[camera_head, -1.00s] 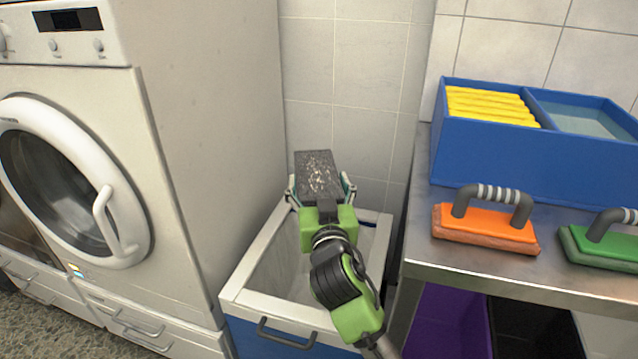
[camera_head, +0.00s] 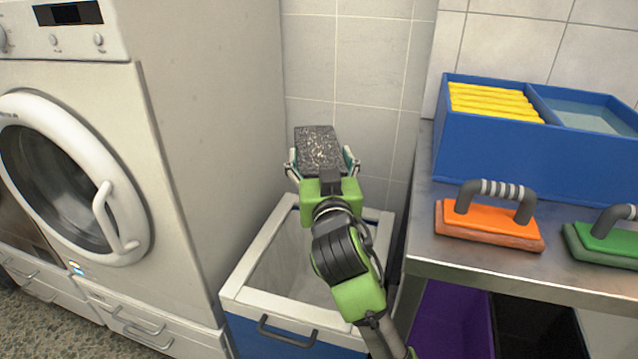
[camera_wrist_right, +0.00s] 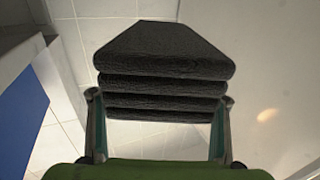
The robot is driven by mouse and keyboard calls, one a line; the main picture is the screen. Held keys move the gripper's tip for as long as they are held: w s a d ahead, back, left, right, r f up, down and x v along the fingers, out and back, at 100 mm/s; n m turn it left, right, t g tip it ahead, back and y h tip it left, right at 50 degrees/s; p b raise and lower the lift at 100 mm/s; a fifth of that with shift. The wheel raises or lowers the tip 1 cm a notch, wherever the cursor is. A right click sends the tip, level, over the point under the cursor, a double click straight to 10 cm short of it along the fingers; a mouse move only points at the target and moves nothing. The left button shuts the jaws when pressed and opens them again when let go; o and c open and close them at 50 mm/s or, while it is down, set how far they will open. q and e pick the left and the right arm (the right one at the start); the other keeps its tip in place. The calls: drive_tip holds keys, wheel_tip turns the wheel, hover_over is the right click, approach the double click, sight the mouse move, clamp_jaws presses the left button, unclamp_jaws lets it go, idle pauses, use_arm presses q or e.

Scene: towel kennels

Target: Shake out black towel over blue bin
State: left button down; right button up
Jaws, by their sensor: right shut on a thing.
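The black towel (camera_head: 319,150) is a folded block with pale specks on its top. My right gripper (camera_head: 322,170) is shut on it and holds it in the air above the far end of the blue bin (camera_head: 262,336). The bin has a white rim and a grey handle, and its visible inside is pale. In the right wrist view the towel (camera_wrist_right: 165,65) shows several stacked folds between the fingers (camera_wrist_right: 160,128). My left gripper is not in view.
A white washing machine (camera_head: 215,130) stands close on the left of the bin. A metal table (camera_head: 425,225) on the right carries an orange brush (camera_head: 488,222), a green brush (camera_head: 605,240) and a blue box (camera_head: 500,155) with yellow cloths. A tiled wall is behind.

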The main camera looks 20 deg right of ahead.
wheel_tip(320, 180, down, 6)
drive_tip(key=shift+a+f, duration=0.1)
drive_tip(key=shift+f, duration=0.15)
wheel_tip(320, 180, up, 6)
drive_tip(key=shift+f, duration=0.1)
wheel_tip(320, 180, down, 5)
drive_tip(key=shift+r, duration=0.15)
drive_tip(key=shift+f, duration=0.35)
wheel_tip(320, 180, up, 5)
drive_tip(key=shift+r, duration=0.15)
wheel_tip(320, 180, down, 6)
drive_tip(key=shift+s, duration=0.1)
wheel_tip(320, 180, up, 5)
drive_tip(key=shift+r, duration=0.25)
wheel_tip(320, 180, down, 5)
